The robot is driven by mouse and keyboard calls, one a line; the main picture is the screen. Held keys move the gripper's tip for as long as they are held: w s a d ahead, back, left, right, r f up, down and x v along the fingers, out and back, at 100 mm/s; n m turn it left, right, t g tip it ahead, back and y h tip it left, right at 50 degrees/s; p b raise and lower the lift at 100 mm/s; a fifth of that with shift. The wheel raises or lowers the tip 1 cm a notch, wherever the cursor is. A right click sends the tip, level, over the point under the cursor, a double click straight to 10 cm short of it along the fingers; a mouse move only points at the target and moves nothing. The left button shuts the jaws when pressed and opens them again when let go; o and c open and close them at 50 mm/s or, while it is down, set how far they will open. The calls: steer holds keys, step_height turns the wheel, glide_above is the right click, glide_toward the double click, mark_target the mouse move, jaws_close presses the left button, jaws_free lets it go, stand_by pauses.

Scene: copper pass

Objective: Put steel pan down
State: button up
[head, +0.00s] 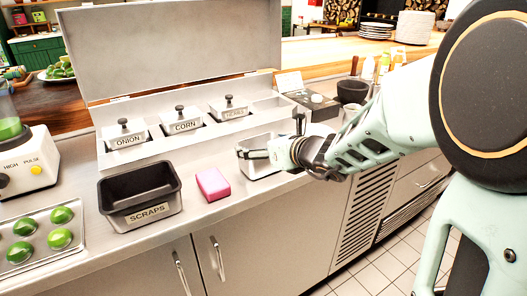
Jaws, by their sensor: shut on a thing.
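The steel pan (261,169) is an open, pale metal rectangular pan in the head view, at the front of the counter just right of the pink sponge. My gripper (275,147) reaches in from the right and is shut on the pan. The gripper and wrist cover the pan's right part. I cannot tell whether the pan's base touches the counter or sits slightly above it.
A black SCRAPS bin (140,197) and the pink sponge (213,184) stand left of the pan. Behind is a steel rail (150,153) with lidded ONION (125,133) and CORN (182,122) inserts. A tray (20,266) of green produce and a blender (30,165) are far left.

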steer(key=o, duration=1.1)
steer(key=shift+f, duration=0.2)
